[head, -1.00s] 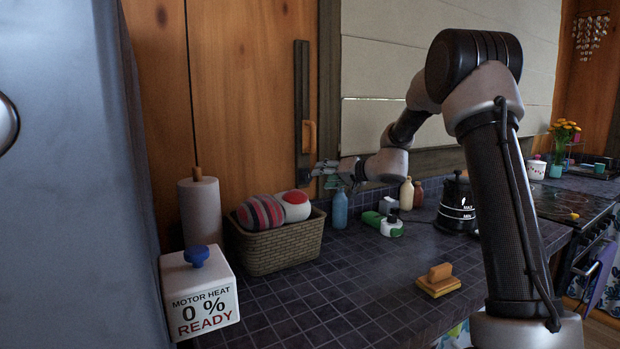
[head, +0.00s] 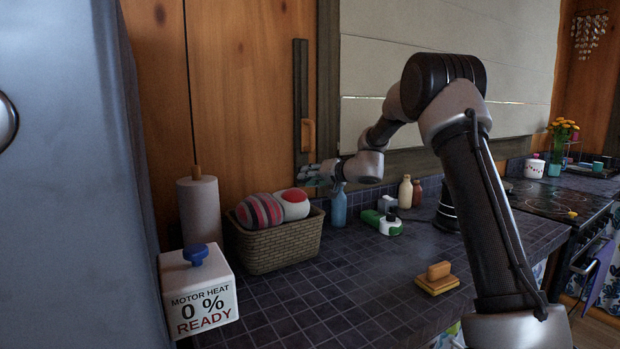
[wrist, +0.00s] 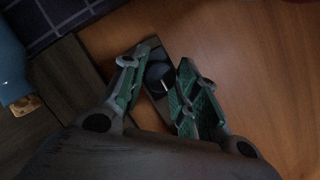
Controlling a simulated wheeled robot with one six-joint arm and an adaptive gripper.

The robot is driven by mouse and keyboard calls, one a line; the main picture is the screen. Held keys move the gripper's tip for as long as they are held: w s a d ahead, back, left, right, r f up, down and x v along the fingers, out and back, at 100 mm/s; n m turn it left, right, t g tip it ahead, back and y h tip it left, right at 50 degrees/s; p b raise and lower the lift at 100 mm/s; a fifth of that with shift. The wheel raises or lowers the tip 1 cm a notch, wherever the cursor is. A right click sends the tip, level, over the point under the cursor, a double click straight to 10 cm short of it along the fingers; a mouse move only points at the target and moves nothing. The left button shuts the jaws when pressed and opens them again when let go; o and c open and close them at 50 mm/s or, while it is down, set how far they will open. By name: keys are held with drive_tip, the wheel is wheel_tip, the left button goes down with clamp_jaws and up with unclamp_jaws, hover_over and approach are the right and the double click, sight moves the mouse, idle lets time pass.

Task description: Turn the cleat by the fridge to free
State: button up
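A dark upright strip (head: 300,80) is fixed to the timber wall by the fridge (head: 75,200). A wooden cleat (head: 309,135) sits on it, roughly upright. My gripper (head: 306,173) is below the cleat, at the strip's lower end. In the wrist view my gripper (wrist: 163,62) is open, its green-padded fingers either side of a dark plate (wrist: 154,50) with a round black knob (wrist: 160,79). I cannot tell whether the fingers touch it. The wooden cleat is not seen in the wrist view.
Below stand a wicker basket (head: 275,248) with balls, a blue bottle (head: 339,208), a paper roll (head: 199,215) and a white box (head: 199,297) with a blue knob. A yellow block (head: 437,279) lies on the tiled counter (head: 340,300), which has free room in front.

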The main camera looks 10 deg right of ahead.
drive_tip(key=shift+c, duration=0.2)
drive_tip(key=shift+f+m+t+y, duration=0.15)
drive_tip(key=shift+m+t+y, duration=0.6)
drive_tip(key=shift+m, duration=2.1)
drive_tip(key=shift+f+m+t+y, duration=0.2)
drive_tip(key=shift+m+t+y, duration=0.55)
drive_tip(key=shift+m, duration=2.05)
drive_tip(key=shift+f+m+t+y, duration=0.25)
drive_tip(key=shift+m+t, duration=0.85)
drive_tip(key=shift+m, duration=1.75)
drive_tip(key=o, duration=1)
drive_tip(key=shift+r, duration=0.1)
